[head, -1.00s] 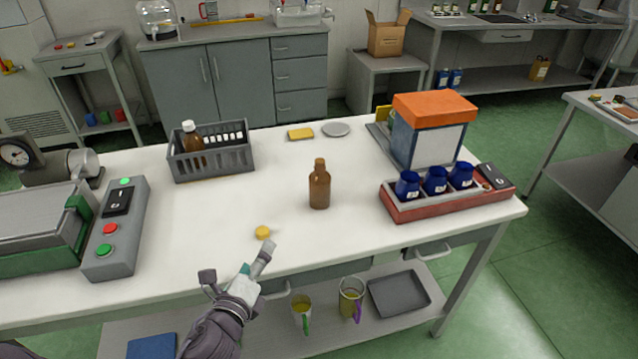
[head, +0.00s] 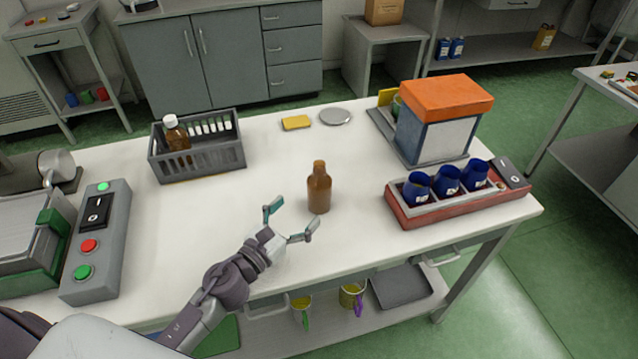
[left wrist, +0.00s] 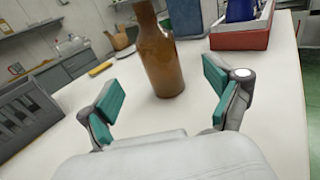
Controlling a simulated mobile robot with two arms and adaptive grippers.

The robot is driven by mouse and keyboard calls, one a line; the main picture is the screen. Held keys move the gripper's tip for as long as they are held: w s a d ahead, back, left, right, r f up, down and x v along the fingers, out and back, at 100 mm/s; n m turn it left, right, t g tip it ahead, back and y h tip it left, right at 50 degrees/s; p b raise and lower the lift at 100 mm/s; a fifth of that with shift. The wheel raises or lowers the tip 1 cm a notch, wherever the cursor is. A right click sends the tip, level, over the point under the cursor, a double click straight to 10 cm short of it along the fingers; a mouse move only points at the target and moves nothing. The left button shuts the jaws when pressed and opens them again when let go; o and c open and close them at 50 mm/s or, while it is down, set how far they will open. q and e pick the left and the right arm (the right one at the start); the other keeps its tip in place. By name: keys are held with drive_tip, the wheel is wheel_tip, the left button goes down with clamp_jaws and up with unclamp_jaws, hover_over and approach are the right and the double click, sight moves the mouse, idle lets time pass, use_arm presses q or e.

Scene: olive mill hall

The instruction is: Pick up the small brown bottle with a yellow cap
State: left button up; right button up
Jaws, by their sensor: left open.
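A small brown bottle (head: 319,190) stands upright on the white table, with a brown top and no yellow cap visible on it. It also shows in the left wrist view (left wrist: 162,62), beyond and between my fingers, its top cut off. My left gripper (head: 293,215) is open and empty, close to the bottle's near left side, with its fingers pointing toward it. I see no contact. A loose yellow disc seen earlier on the table does not show now; my gripper and arm cover that area. My right gripper is not in view.
A grey crate (head: 200,160) holding a white-capped brown bottle (head: 176,140) stands back left. A red rack (head: 455,205) with blue jars is at right, before an orange-topped machine (head: 445,105). A control box (head: 97,245) is at left.

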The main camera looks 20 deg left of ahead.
sight(312, 194)
use_arm(q)
drive_tip(key=x, duration=0.4)
drive_tip(key=shift+w+a+f+p, duration=0.1)
drive_tip(key=shift+p, duration=0.2)
drive_tip(key=shift+w, duration=0.2)
drive_tip(key=p+x, duration=0.1)
drive_tip(key=x, duration=0.3)
drive_tip(key=shift+w, duration=0.5)
drive_tip(key=shift+s, duration=0.1)
drive_tip(key=shift+c, duration=0.2)
drive_tip(key=c, duration=1.3)
drive_tip(key=shift+c, duration=1.3)
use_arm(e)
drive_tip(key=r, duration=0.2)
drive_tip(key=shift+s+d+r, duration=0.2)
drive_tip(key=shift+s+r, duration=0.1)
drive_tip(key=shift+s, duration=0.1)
